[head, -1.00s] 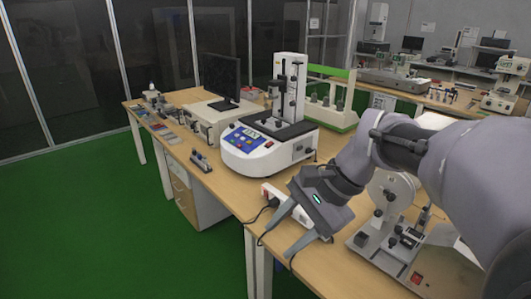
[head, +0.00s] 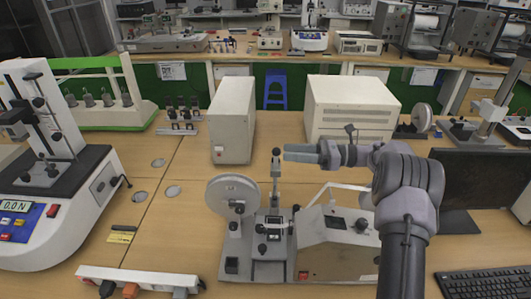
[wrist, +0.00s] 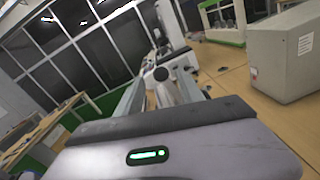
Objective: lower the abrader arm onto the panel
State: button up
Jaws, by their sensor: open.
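The abrader (head: 262,238) stands on the near bench, with a pale disc (head: 231,195) at its left and a grey box housing at its right. Its upright arm ends in a black knob (head: 276,154). My gripper (head: 288,152) reaches in from the right, level with the knob, its tips very close to it. In the wrist view my gripper (wrist: 160,88) is open, and the dark knob (wrist: 161,74) shows between the fingers near their tips. I cannot tell whether a finger touches it. The panel is not clearly distinguishable among the parts low on the abrader.
A white tester (head: 60,190) stands at the left. Two beige boxes (head: 232,120) (head: 350,105) stand behind the abrader. A dark monitor (head: 485,180) and keyboard (head: 485,284) are at the right. A power strip (head: 140,279) lies at the front edge. Bench between tester and abrader is mostly clear.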

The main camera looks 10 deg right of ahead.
jog(key=b+x, duration=0.1)
jog(key=x, duration=0.7)
jog(key=shift+c, duration=0.5)
grip_shut()
dwell(0.7)
